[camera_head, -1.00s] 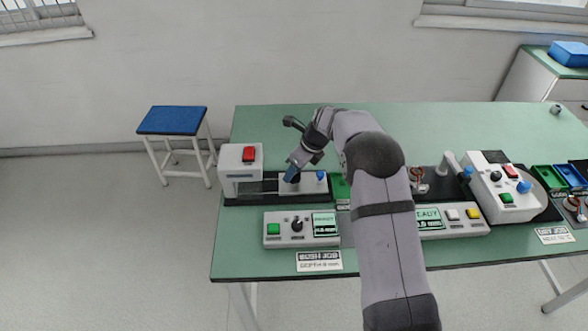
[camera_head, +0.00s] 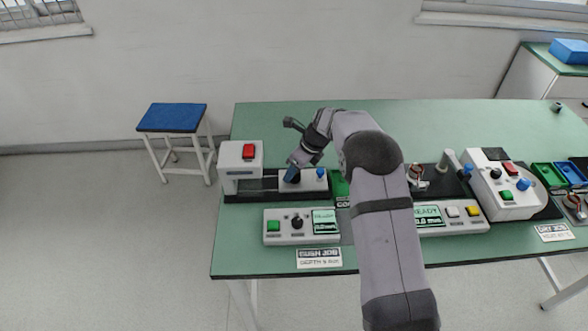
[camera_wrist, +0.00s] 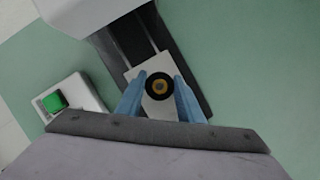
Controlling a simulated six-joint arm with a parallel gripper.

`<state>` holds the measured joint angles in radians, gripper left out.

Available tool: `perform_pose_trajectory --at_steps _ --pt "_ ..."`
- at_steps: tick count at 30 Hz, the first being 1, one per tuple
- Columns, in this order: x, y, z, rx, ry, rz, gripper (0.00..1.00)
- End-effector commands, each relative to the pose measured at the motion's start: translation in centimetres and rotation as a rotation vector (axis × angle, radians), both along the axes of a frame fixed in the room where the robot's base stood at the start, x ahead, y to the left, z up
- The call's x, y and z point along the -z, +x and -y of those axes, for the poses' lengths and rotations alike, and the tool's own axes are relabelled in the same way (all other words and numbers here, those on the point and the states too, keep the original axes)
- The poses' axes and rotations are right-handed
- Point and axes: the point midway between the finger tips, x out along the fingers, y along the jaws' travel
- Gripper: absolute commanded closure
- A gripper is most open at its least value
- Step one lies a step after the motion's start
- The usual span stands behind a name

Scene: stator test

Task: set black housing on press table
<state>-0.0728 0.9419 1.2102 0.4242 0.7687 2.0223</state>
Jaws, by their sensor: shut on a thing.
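In the head view my gripper (camera_head: 292,174) is low at the press table (camera_head: 313,184), and the dark housing is mostly hidden by the fingers.
The white press body with a red button (camera_head: 241,165) stands left of the plate. A control box (camera_head: 300,227) with a green button is in front. More equipment (camera_head: 505,185) stands to the right.

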Motion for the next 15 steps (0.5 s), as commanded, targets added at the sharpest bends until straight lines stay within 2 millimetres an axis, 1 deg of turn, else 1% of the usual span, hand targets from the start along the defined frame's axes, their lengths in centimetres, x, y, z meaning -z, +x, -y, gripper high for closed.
perform_pose_trajectory --at_steps 11,12,13,14,15 --pt "0.21 0.03 0.00 0.000 0.000 0.001 0.90" --pt "0.21 0.03 0.00 0.000 0.000 0.001 0.57" --pt "0.21 0.03 0.00 0.000 0.000 0.001 0.50" --pt "0.21 0.03 0.00 0.000 0.000 0.001 0.45" --pt "0.21 0.03 0.00 0.000 0.000 0.001 0.45"
